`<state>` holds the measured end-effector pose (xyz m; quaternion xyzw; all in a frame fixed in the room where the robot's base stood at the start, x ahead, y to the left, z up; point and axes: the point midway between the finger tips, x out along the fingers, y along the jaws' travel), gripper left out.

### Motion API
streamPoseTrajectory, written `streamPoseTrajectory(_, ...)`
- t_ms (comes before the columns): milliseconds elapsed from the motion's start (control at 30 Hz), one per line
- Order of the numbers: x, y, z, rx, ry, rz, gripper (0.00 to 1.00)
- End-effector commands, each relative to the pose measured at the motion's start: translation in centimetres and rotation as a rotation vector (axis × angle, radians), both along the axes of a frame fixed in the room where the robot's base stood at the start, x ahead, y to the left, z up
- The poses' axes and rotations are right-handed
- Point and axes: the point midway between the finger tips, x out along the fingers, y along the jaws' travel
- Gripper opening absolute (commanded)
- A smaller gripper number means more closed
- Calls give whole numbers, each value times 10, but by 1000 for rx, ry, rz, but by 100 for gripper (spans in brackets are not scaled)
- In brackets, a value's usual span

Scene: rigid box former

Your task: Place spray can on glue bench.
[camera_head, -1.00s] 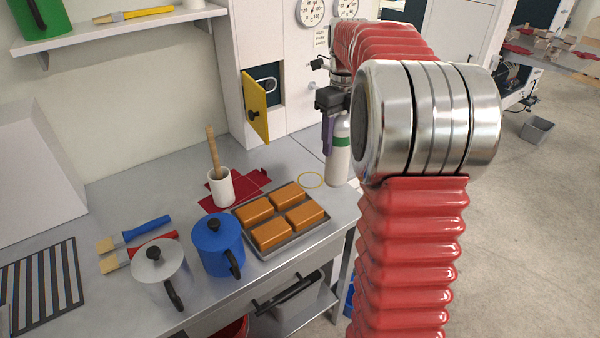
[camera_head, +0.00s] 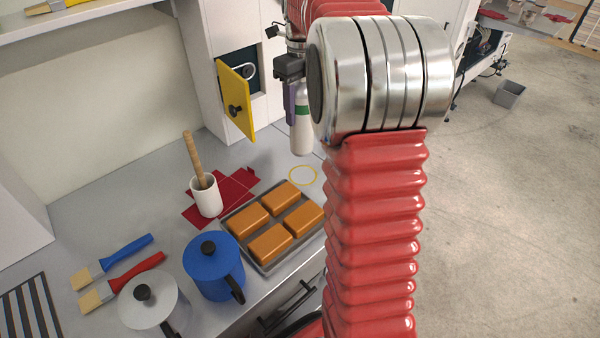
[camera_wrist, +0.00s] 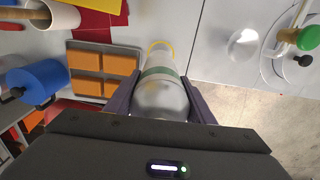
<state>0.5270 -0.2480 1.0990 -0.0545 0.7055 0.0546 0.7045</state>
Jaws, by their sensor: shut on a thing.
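The spray can (camera_head: 303,138), silvery white with a green band, is upright between the jaws of my gripper (camera_head: 291,105) in the head view. My gripper is shut on it. The can also shows in the wrist view (camera_wrist: 161,95), between the two dark fingers. The grey glue bench (camera_head: 112,224) runs along the wall below. A yellow ring mark (camera_head: 303,175) lies on the bench, just below the can's base in the head view. The can seems to hang above the bench, though the gap is hard to judge.
A tray (camera_head: 270,272) of several orange blocks is beside the ring. A white cup (camera_head: 207,197) with a wooden handle stands on red sheet (camera_head: 238,184). A blue pot (camera_head: 212,268) is nearer. A yellow door (camera_head: 235,101) stands open behind.

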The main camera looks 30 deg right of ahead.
Motion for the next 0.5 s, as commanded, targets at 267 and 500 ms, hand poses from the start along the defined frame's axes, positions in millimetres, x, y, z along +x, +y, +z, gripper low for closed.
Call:
streamPoseTrajectory(267, -3, -6, -2, -1, -1, -12, 10)
streamPoseTrajectory(500, -4, -7, -34, 1, 1, -15, 10)
